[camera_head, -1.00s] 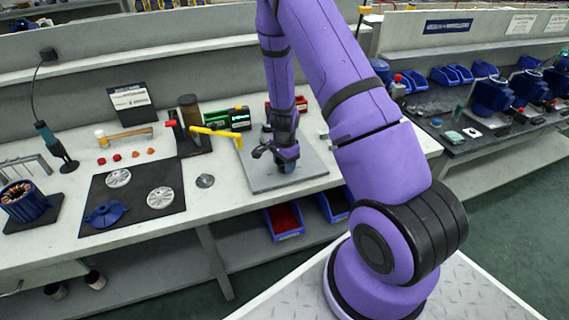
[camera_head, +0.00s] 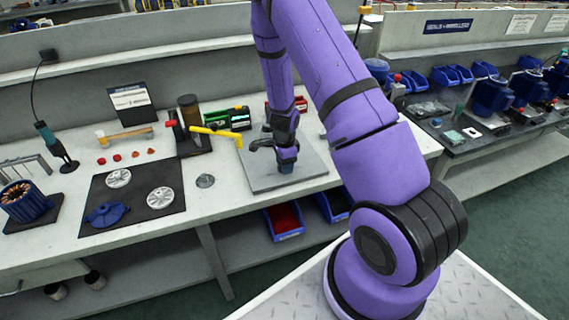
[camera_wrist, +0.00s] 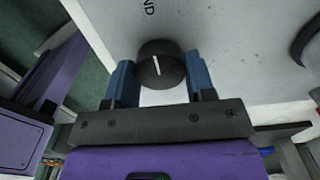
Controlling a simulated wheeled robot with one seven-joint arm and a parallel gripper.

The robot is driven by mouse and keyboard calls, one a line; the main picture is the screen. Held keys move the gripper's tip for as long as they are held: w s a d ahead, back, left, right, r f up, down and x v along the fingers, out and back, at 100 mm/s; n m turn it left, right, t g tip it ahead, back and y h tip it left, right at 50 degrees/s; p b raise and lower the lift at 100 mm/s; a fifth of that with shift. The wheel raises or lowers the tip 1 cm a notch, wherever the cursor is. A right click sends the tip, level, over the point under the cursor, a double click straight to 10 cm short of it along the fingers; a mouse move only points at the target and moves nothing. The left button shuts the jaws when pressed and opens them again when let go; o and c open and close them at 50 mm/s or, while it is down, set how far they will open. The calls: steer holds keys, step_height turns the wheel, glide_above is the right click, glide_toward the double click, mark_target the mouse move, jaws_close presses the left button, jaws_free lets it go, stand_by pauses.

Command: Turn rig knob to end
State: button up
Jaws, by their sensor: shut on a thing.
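The rig knob (camera_wrist: 160,62) is a round black knob with a white pointer line, seen from above in the wrist view. The line runs nearly along the picture's vertical, tilted slightly. Printed letters "ND", partly cut off, show on the grey panel (camera_wrist: 225,30) above the knob. My gripper (camera_wrist: 160,80) has its two blue fingers on either side of the knob and is shut on it. In the head view, my gripper (camera_head: 287,159) points down at the grey rig plate (camera_head: 262,180); the knob is hidden there.
A black mat (camera_head: 150,211) with metal discs and a blue part lies further left.

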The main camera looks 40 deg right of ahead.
steer(key=o, duration=0.9)
step_height(320, 180, up, 11)
steer(key=shift+f, duration=0.1)
stand_by(0.4)
